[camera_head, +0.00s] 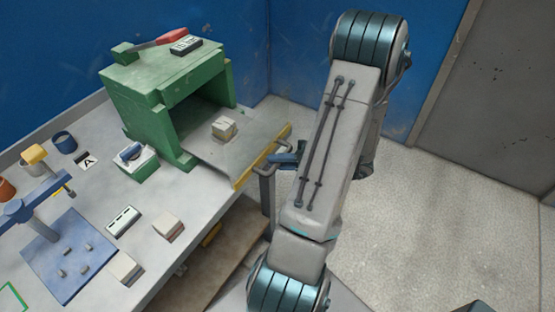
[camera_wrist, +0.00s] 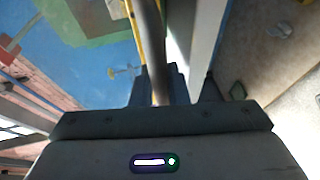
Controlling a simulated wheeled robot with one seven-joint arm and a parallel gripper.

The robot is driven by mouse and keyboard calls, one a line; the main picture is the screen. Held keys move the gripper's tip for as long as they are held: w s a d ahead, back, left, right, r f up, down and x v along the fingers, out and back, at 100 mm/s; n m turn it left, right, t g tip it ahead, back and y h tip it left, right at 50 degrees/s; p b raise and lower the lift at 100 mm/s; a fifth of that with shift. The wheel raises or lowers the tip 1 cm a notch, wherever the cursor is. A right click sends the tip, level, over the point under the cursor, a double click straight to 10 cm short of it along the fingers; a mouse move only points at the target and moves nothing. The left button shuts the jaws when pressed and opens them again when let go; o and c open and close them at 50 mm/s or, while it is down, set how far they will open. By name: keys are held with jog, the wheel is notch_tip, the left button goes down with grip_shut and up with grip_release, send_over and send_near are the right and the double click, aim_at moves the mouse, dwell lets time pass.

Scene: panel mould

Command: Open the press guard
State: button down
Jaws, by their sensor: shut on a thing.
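The green press (camera_head: 150,110) stands on the bench with its front opening uncovered. The press guard (camera_head: 235,150), a grey panel with a yellow outer edge, lies folded out in front of the opening, roughly flat. Its bar handle (camera_head: 266,170) is at the outer edge and also shows in the wrist view (camera_wrist: 150,40). My gripper (camera_head: 287,160) is shut on this handle; in the wrist view its fingers (camera_wrist: 160,88) close around the bar. My arm partly hides the gripper in the head view.
A small pale block (camera_head: 224,128) is at the press opening; I cannot tell if it touches the guard. A red-handled tool (camera_head: 160,41) lies on the press top. A blue fixture (camera_head: 68,255) and several small blocks crowd the bench (camera_head: 100,190). The floor (camera_head: 420,220) at right is clear.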

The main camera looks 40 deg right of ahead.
jog(key=c, duration=1.4)
grip_release()
jog(key=b+v, duration=0.1)
jog(key=v, duration=1.2)
jog(key=shift+s+d, duration=0.25)
jog(key=shift+d, duration=0.05)
